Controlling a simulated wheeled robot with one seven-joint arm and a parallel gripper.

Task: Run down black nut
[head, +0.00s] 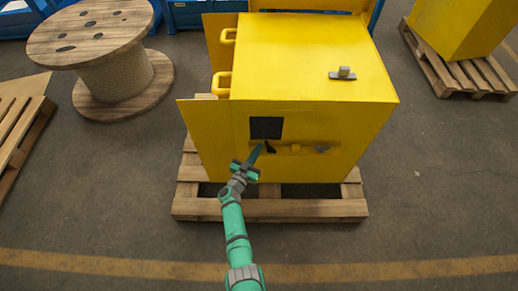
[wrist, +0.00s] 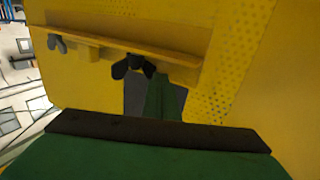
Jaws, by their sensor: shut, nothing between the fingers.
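The black nut (head: 270,148) is a dark wing nut on the front face of the yellow cabinet (head: 320,55). It also shows in the wrist view (wrist: 133,67), at a ledge on the yellow face. My gripper (head: 257,152) is shut and empty, with its green tip just left of the black nut in the head view. In the wrist view the green tip (wrist: 160,98) is very close to the nut; I cannot tell whether they touch. A grey wing nut (head: 322,149) sits further right in the head view, and at upper left in the wrist view (wrist: 57,43).
A dark square panel (head: 266,127) is just above the nut. Yellow doors stand open at the cabinet's left side. The cabinet stands on a wooden pallet (head: 290,208). A cable spool (head: 115,75) is at left. The floor in front is clear.

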